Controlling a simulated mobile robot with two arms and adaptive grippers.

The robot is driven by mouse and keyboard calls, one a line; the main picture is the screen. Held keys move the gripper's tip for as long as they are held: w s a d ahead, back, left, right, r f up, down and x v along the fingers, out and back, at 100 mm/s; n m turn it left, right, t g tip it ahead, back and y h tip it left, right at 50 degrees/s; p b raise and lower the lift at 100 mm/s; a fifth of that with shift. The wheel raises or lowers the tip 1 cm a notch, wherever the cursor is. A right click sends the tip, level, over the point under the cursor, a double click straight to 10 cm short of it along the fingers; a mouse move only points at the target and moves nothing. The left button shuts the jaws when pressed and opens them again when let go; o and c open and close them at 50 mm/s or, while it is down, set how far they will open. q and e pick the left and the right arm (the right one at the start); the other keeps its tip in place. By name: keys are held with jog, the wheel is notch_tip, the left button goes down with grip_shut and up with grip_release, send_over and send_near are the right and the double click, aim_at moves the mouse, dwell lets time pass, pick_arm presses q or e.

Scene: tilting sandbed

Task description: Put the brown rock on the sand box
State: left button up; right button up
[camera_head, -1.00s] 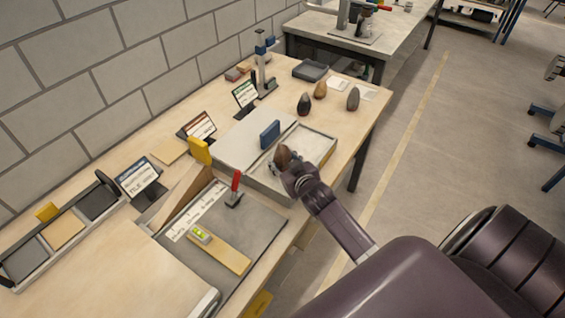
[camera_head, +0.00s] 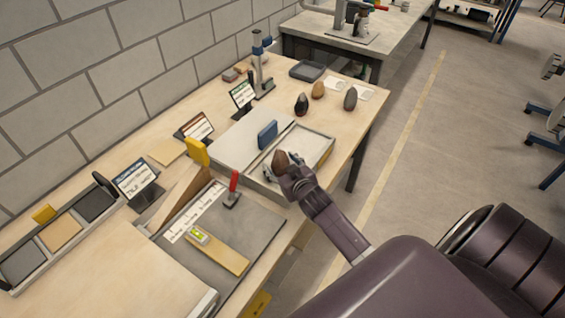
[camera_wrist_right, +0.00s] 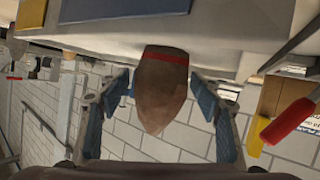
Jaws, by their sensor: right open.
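The brown rock (camera_head: 281,161) stands upright at the near edge of the sand box (camera_head: 327,150), a shallow grey tray with pale sand. In the right wrist view the rock (camera_wrist_right: 160,95) has a red band near its base. That base meets the grey box, though the exact contact is hard to tell. My right gripper (camera_head: 283,166) is open around the rock. In the right wrist view its two blue-padded fingers (camera_wrist_right: 160,105) stand apart, with a gap on each side of the rock. My left gripper is not in view.
A blue block (camera_head: 268,134) stands upright on the box. Beyond it are a dark rock (camera_head: 301,104), a tan rock (camera_head: 318,89) and a grey rock (camera_head: 350,98). A red-handled tool (camera_head: 233,188) and a yellow piece (camera_head: 197,151) stand nearby.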

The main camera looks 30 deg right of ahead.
jog(key=b+v, duration=0.1)
jog(key=v, duration=1.1)
jog(key=shift+r, duration=0.2)
jog(key=s+a+f+g, duration=0.1)
jog(key=s+a, duration=0.1)
jog(key=s+a+f+g, duration=0.1)
jog(key=s+a+f, duration=0.1)
jog(key=s, duration=0.1)
jog(key=s+a+f+g+y, duration=0.1)
jog(key=s+a+g, duration=0.1)
jog(key=shift+s+a+f, duration=0.1)
jog(key=shift+s+f, duration=0.05)
jog(key=shift+s, duration=0.05)
jog(key=s+a+f+n+g+y, duration=0.2)
jog(key=s+a+g, duration=0.55)
jog(key=s, duration=0.75)
notch_tip(320, 180, down, 27)
jog(key=s+a, duration=0.1)
jog(key=s, duration=0.1)
jog(key=s+d+f+b, duration=0.1)
jog(key=s+d+f, duration=0.2)
jog(key=s+f, duration=1.3)
jog(key=shift+s+n+g, duration=0.4)
jog(key=shift+s+g, duration=0.05)
jog(key=shift+s, duration=0.05)
